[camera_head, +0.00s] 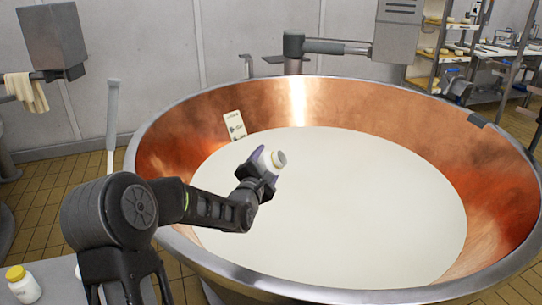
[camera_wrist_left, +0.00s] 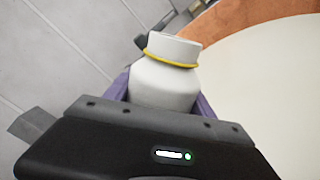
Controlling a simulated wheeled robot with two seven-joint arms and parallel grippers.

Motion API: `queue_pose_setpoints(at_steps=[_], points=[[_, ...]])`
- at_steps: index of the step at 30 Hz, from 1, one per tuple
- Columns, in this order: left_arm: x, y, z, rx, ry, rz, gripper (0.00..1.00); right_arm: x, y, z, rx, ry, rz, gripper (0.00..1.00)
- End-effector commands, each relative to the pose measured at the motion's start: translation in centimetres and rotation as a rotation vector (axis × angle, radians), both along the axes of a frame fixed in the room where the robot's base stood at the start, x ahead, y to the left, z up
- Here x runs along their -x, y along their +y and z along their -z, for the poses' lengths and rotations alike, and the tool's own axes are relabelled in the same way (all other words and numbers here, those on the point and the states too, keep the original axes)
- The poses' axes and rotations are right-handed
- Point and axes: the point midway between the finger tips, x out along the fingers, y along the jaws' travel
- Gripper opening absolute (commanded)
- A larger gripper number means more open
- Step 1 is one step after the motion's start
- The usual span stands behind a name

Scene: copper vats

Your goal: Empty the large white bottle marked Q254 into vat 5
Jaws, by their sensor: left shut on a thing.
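My left gripper (camera_head: 262,171) is shut on a white bottle (camera_head: 271,160). It holds the bottle tilted above the milky liquid in a large copper vat (camera_head: 440,120), inside the rim. The bottle also shows in the left wrist view (camera_wrist_left: 165,78), with a white top and a yellow ring under it. I cannot tell from these frames whether the top is a cap or an open mouth. No stream of liquid shows. The bottle's marking and the vat's number are not readable. My right gripper is not in view.
A white bottle with a yellow cap (camera_head: 22,283) stands on a grey table (camera_head: 52,278) at the lower left. A label card (camera_head: 234,125) is on the vat's inner wall. Shelves (camera_head: 455,45) stand at the back right.

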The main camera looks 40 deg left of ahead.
Motion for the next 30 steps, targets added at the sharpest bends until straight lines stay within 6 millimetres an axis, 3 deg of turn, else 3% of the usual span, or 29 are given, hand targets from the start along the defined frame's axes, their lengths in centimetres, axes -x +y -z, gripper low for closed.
queue_pose_setpoints(at_steps=[1, 4, 7, 18, 30], points=[[0.0, 0.1, -1.0, -0.055, 0.016, 0.0, 0.01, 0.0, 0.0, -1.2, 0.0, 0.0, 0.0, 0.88], [0.1, 0.3, -1.5, -0.175, 0.058, -0.001, 0.01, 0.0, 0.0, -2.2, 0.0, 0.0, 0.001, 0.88], [0.0, 0.1, -1.9, -0.297, 0.093, 0.0, 0.01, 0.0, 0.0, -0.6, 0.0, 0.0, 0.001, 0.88], [-0.2, -0.6, -5.6, -0.698, 0.233, -0.001, 0.01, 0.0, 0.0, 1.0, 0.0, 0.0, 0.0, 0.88], [-0.4, -1.1, -7.2, -0.873, 0.298, -0.001, 0.01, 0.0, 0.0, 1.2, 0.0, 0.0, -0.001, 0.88]])
